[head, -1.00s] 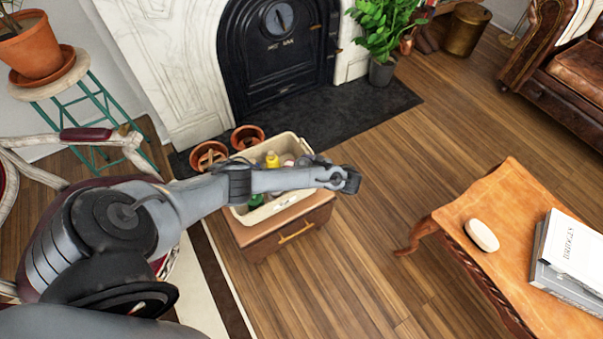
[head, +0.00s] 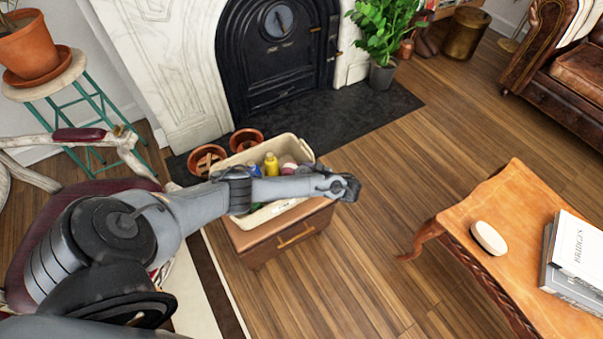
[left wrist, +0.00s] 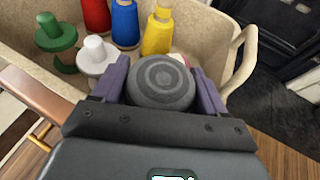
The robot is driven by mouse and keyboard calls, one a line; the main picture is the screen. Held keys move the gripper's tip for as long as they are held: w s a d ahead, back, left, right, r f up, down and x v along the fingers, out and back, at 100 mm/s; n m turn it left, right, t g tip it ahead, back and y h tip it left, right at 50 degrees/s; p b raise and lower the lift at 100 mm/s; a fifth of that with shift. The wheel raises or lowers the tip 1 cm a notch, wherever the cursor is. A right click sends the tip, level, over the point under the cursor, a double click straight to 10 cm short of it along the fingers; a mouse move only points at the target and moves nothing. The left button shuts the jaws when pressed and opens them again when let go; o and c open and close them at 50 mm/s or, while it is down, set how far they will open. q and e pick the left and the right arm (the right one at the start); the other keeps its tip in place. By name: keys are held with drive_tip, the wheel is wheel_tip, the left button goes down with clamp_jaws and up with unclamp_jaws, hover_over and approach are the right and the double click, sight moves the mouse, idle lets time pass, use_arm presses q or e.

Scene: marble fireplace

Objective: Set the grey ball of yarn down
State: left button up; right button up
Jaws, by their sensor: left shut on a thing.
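The grey ball of yarn (left wrist: 161,82) is between the two purple fingers of my left gripper (left wrist: 160,74) in the left wrist view, touched on both sides. Behind it are the inside and contents of a cream bin (left wrist: 215,38). In the head view my left gripper (head: 346,187) is at the right of the bin (head: 300,146), and the ball is hidden there. The ball's underside and its height above what lies below cannot be seen. My right gripper is not in view.
The bin holds spools of red (left wrist: 96,14), blue (left wrist: 124,22), yellow (left wrist: 159,30), green (left wrist: 55,38) and white (left wrist: 97,55). It stands on a small wooden cabinet (head: 285,238). A wooden table (head: 510,200) stands at the right, with open floor between.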

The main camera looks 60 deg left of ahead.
use_arm(q)
drive_tip(key=o, duration=0.9)
drive_tip(key=shift+o, duration=0.8)
drive_tip(key=shift+f, duration=0.1)
